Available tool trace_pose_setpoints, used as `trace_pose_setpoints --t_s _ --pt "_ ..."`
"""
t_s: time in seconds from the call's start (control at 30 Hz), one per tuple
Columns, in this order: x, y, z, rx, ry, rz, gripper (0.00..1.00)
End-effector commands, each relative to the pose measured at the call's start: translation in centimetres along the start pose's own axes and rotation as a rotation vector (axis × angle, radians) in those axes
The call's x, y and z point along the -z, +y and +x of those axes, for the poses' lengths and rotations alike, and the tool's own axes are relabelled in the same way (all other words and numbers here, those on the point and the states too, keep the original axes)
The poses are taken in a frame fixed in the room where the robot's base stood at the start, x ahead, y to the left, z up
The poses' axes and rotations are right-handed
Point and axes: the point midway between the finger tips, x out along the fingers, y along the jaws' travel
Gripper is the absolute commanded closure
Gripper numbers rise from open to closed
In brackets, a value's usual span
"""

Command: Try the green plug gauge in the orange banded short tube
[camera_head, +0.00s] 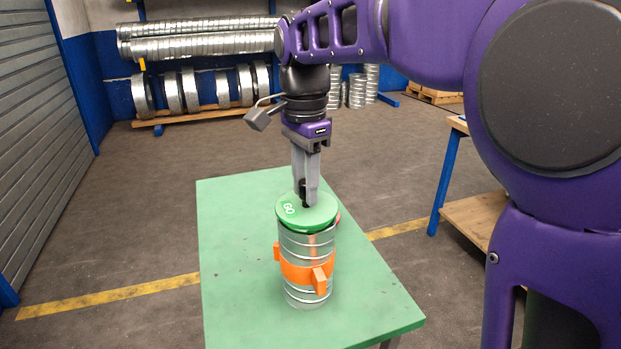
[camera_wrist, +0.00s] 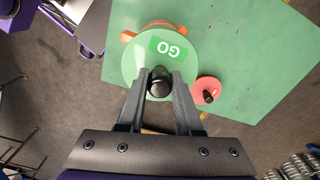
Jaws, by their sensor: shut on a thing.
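The green plug gauge (camera_head: 308,215), a disc marked GO with a dark knob, sits at the top opening of the orange banded short tube (camera_head: 306,246). A little tilt or gap shows at its rim; how deep it sits I cannot tell. The tube is ribbed metal with an orange clamp band (camera_head: 300,271) and stands upright on the green table. My gripper (camera_head: 306,196) points down and is shut on the gauge's knob. In the wrist view the green gauge (camera_wrist: 135,62) covers most of the tube, and my gripper (camera_wrist: 160,84) has its fingers either side of the knob.
A red disc gauge with a black knob (camera_wrist: 207,91) lies on the green table (camera_head: 237,255) beside the tube, mostly hidden behind it in the head view. The table's left part is clear. A wooden-topped bench (camera_head: 459,124) stands at the right.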

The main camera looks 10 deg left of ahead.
Motion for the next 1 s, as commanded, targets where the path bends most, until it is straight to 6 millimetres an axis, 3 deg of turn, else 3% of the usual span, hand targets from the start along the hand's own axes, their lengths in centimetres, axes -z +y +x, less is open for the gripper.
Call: trace_pose_setpoints --t_s 1.0 --pt "0.0 0.0 1.2 0.001 0.0 0.0 1.0"
